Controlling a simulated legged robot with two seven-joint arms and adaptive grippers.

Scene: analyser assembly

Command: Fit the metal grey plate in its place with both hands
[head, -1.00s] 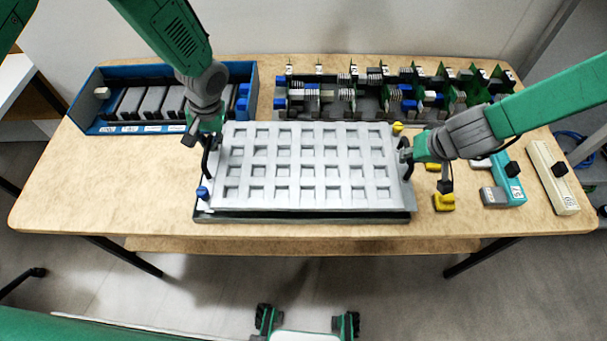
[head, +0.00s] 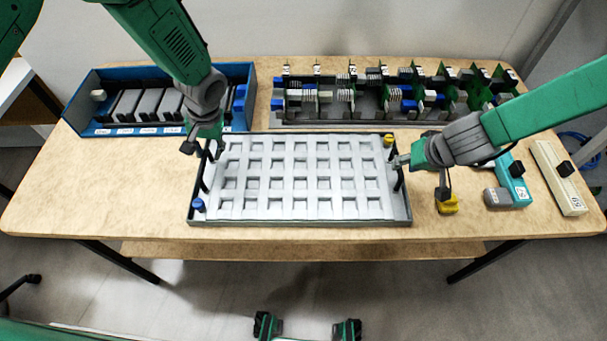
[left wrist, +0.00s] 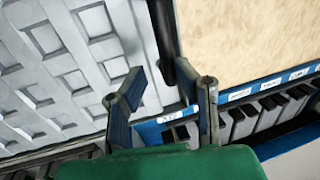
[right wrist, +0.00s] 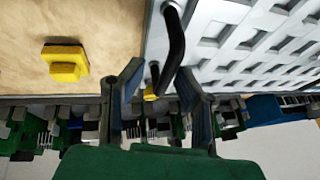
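The metal grey plate (head: 306,177), with rows of square recesses, lies level inside a dark-rimmed tray (head: 300,223) in the head view. It has a black handle at each end. My left gripper (head: 202,147) is at the left handle (head: 205,170). In the left wrist view its fingers (left wrist: 160,85) are spread, with the handle (left wrist: 163,35) just beyond them. My right gripper (head: 402,161) is at the right handle (head: 399,180). In the right wrist view its fingers (right wrist: 158,75) are spread around the handle (right wrist: 172,45), with gaps showing.
A blue knob (head: 198,205) stands at the tray's front left corner and a yellow knob (head: 389,140) at its back right. Behind are a blue bin (head: 95,82) and a rack of boards (head: 345,122). A yellow part (head: 448,205) and a teal module (head: 514,183) lie to the right.

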